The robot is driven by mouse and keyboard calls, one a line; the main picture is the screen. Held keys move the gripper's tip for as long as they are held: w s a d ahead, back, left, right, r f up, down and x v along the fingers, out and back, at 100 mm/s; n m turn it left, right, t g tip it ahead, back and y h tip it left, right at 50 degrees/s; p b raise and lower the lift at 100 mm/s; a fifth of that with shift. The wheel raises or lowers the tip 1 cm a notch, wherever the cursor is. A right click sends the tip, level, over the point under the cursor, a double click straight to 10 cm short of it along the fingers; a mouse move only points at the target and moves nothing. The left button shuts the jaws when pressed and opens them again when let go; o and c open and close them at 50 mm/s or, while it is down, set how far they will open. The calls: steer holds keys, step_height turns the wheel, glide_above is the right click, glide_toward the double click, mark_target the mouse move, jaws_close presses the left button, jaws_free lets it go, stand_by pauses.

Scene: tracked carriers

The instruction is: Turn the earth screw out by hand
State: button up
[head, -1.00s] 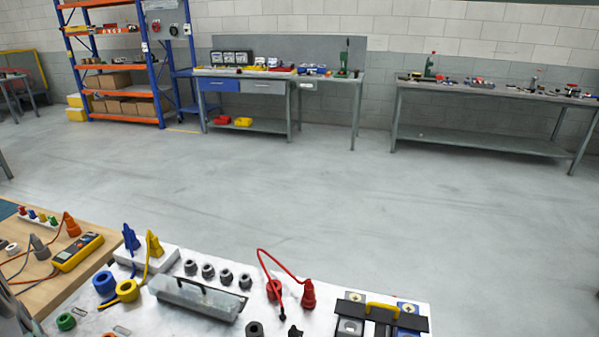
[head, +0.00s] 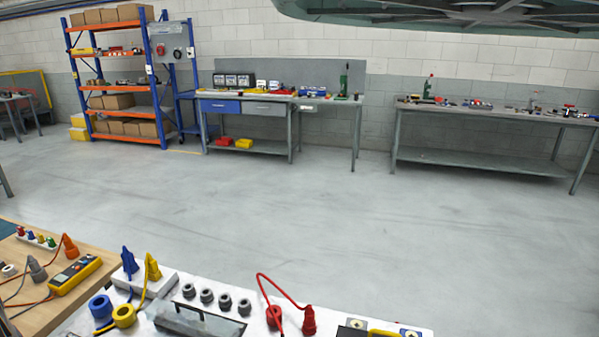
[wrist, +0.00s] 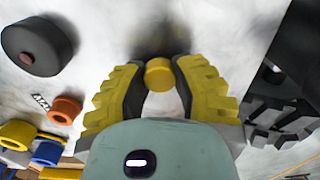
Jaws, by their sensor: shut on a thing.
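In the wrist view my gripper (wrist: 159,78) has yellow-and-black fingers on either side of a short round yellow piece (wrist: 159,73). The fingers are shut on this piece, which looks like the earth screw. It is held at the fingertips above a pale surface, with a dark shadow behind it. I cannot tell whether it still sits in a thread. My gripper does not show in the head view.
In the wrist view a dark round knob (wrist: 38,45) stands at upper left, with an orange ring (wrist: 65,110) below it. A black part (wrist: 295,50) is at right. In the head view the white bench (head: 262,318) holds a red lead (head: 309,320).

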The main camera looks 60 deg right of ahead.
steer(key=n, duration=0.3)
steer(key=shift+d+f+n, duration=0.1)
steer(key=shift+n, duration=0.2)
steer(key=n, duration=0.5)
steer(key=shift+b, duration=0.3)
steer(key=n, duration=0.3)
steer(key=shift+n, duration=0.3)
steer(key=n, duration=0.4)
steer(key=shift+n, duration=1)
